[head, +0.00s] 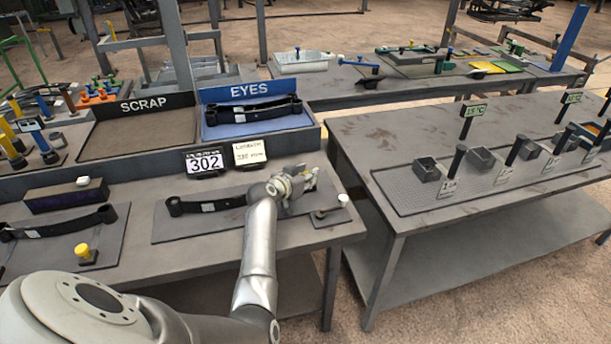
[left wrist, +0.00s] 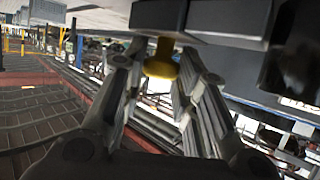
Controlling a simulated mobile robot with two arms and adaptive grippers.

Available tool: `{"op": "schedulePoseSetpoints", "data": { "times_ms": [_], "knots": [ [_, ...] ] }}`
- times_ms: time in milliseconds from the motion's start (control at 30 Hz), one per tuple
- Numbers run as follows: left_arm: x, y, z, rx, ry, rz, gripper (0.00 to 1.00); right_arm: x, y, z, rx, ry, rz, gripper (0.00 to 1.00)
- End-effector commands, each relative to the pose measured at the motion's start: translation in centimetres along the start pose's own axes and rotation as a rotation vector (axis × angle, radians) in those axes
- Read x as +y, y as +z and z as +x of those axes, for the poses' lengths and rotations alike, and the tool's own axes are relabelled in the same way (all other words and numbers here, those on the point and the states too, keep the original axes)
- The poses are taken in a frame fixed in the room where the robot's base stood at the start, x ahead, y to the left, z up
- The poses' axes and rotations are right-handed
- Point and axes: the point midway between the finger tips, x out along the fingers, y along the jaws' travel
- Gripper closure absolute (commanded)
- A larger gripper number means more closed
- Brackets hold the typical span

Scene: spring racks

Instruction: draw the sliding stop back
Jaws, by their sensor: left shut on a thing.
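My left gripper (head: 298,184) is over the right part of the middle mat on the near bench, at the right end of a dark leaf spring (head: 208,204). In the left wrist view its fingers (left wrist: 160,85) are closed on either side of a yellow knob (left wrist: 162,62), which joins a dark block. I take this as the sliding stop's knob. In the head view my gripper hides the stop and the spring's right end. My right gripper is not in view.
A short lever with a white knob (head: 343,200) lies just right of my gripper. A 302 display (head: 204,162) and a label card (head: 249,153) stand behind. Another spring (head: 60,223) and yellow-knobbed block (head: 84,254) are at left. A gap separates the right bench (head: 400,150).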

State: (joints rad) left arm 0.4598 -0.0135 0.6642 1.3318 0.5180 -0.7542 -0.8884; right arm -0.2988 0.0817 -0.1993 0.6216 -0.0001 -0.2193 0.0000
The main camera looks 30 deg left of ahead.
Motion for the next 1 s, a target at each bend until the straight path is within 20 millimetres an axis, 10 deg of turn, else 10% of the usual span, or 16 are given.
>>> {"op": "schedulePoseSetpoints", "data": {
  "times_ms": [767, 800, 1000],
  "knots": [
    [3.2, -1.3, 2.9, 0.002, 0.003, -0.001, 1.0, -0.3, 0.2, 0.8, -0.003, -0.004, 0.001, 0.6],
    [3.2, -1.3, 2.9, 0.002, 0.003, -0.002, 0.71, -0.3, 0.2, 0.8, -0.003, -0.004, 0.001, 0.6],
    [3.2, -1.2, 2.8, 0.001, 0.002, -0.001, 0.53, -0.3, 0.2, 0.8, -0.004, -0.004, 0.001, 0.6]
  ]
}}
